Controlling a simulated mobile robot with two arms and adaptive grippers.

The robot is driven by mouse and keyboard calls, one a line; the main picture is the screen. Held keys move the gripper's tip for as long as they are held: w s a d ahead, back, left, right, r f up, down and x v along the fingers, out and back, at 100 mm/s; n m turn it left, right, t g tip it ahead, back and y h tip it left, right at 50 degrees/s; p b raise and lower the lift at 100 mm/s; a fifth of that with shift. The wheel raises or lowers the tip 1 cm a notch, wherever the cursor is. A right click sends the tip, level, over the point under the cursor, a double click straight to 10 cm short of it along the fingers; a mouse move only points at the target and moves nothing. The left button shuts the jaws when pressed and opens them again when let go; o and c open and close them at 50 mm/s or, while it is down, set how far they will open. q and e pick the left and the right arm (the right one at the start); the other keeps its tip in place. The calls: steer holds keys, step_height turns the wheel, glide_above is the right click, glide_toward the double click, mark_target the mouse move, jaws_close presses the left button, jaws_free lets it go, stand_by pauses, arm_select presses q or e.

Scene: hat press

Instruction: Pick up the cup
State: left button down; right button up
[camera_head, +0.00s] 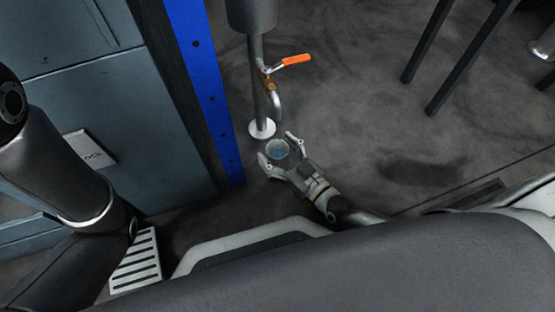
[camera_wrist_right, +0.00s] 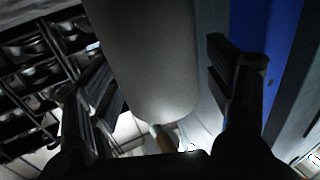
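A pipe with an orange-handled tap (camera_head: 290,62) hangs from a grey cylinder (camera_head: 252,14), which also shows large in the wrist view (camera_wrist_right: 145,55). A blue post (camera_head: 205,85) and grey cabinet (camera_head: 110,120) stand left. Dark legs (camera_head: 455,60) stand upper right. Open floor lies between.

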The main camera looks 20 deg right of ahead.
steer(key=c, duration=1.5)
steer(key=shift+r, duration=0.15)
